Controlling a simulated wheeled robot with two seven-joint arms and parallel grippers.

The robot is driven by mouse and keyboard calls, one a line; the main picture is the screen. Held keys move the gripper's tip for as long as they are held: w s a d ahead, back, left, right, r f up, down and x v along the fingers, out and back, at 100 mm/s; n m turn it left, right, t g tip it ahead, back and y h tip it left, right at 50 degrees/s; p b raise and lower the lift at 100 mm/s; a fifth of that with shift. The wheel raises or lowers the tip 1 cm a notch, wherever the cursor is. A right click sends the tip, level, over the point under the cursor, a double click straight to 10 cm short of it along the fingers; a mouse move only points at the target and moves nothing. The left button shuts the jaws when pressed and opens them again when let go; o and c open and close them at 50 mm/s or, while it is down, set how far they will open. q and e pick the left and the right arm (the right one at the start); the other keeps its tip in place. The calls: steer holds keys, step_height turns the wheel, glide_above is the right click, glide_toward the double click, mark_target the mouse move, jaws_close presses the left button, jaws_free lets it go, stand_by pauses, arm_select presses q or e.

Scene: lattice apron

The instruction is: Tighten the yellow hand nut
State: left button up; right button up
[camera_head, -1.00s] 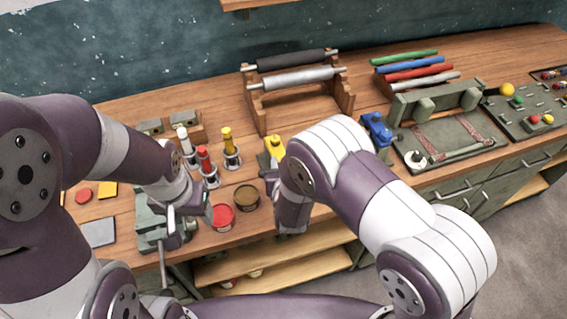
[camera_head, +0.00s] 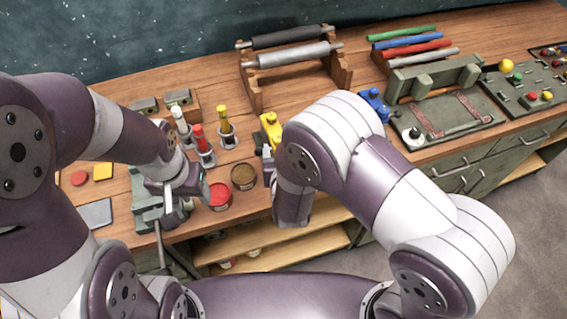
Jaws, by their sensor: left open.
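A yellow knob (camera_head: 546,96) sits on the green panel (camera_head: 516,101) at the far right, beside red and green knobs. A larger yellow ball (camera_head: 506,65) stands at that panel's back left corner. I cannot tell which of them is the yellow hand nut. My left gripper (camera_head: 190,190) is open above the grey-green vise (camera_head: 147,213), just left of the red tin, far from the panel. My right gripper (camera_head: 268,168) is mostly hidden by its own arm near the yellow bottle; its jaws cannot be made out.
A red tin (camera_head: 219,197) and a brown tin (camera_head: 244,175) stand near the front edge. Behind them are upright handles in holders, a yellow bottle (camera_head: 270,128) and a roller rack (camera_head: 250,95). A tray bed (camera_head: 455,138) lies right of my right arm.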

steer(key=v, duration=0.8)
steer(key=shift+b, duration=0.4)
steer(key=shift+s, duration=0.1)
